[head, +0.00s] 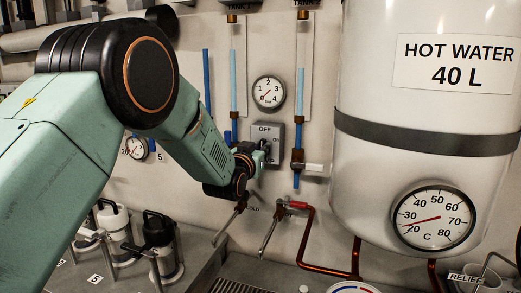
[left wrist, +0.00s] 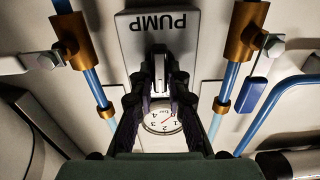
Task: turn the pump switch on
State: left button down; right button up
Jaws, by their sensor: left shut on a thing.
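The pump switch (head: 267,130) is a small grey box on the back wall, with an OFF label at its top and what looks like ON at its right. In the left wrist view the box (left wrist: 132,36) appears upside down with the word PUMP. My left gripper (head: 259,149) is in front of the box, its fingers closed on the switch handle. In the left wrist view the dark fingers (left wrist: 160,78) reach to the box and hide most of the handle, so I cannot tell its exact angle. My right gripper is not in view.
A round gauge (head: 269,93) hangs above the box. Blue pipes with brass fittings (head: 297,160) run close on both sides. The white hot water tank (head: 365,150) stands at right. Taps (head: 270,232) and black-topped canisters (head: 160,258) are below.

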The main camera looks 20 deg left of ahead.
pick_arm(q)
jog(key=shift+d+f+m+b, duration=0.15)
jog(key=shift+m+b, duration=0.65)
jog(key=shift+m, duration=3.55)
jog(key=shift+d+f+m+b, duration=0.1)
jog(key=shift+m+b, duration=0.7)
jog(key=shift+m, duration=3.55)
jog(key=c, duration=1.3)
grip_release()
jog(key=shift+s, duration=0.15)
jog(key=s, duration=1.1)
jog(key=shift+s+a, duration=0.2)
jog(key=shift+s, duration=0.15)
